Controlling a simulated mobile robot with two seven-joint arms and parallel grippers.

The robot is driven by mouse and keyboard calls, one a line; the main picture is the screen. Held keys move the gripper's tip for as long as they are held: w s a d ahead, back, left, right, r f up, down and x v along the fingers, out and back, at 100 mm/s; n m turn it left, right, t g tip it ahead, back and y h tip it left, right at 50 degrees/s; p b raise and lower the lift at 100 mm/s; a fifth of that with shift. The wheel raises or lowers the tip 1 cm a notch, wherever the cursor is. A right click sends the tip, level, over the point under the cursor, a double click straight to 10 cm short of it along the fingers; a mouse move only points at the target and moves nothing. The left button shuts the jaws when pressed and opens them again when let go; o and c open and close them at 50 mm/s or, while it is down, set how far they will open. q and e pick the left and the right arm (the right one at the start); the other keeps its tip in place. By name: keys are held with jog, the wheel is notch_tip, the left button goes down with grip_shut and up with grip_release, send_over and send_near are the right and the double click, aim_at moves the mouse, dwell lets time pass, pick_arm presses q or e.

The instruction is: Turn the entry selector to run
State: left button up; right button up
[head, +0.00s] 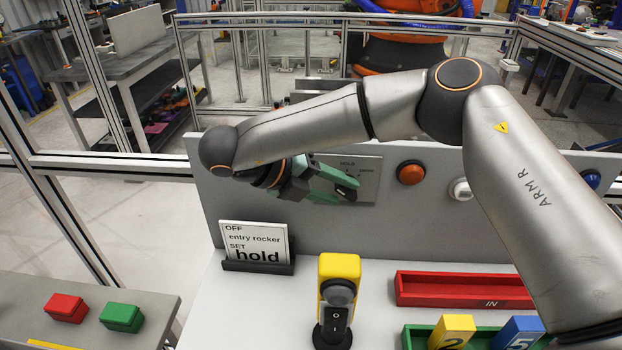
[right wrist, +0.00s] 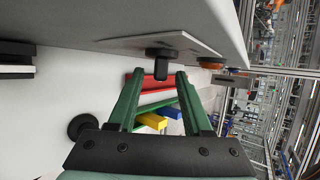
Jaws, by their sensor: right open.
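The entry selector is a black knob (right wrist: 161,62) on a pale plate (right wrist: 187,44) on the grey upright panel. In the head view the plate (head: 369,172) shows the word HOLD, and my gripper hides much of the plate and knob. My left gripper is out of view.
An orange button (head: 410,173) and a white one (head: 460,190) sit right of the plate. A sign (head: 255,241) reads "OFF entry rocker SET hold". A yellow post (head: 339,267) with a black switch, a red tray (head: 465,302) and numbered blocks (head: 453,331) stand below.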

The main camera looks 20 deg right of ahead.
jog(key=v, duration=1.1)
jog(key=shift+a+b, duration=0.15)
jog(key=shift+b, duration=0.15)
jog(key=shift+s, duration=0.15)
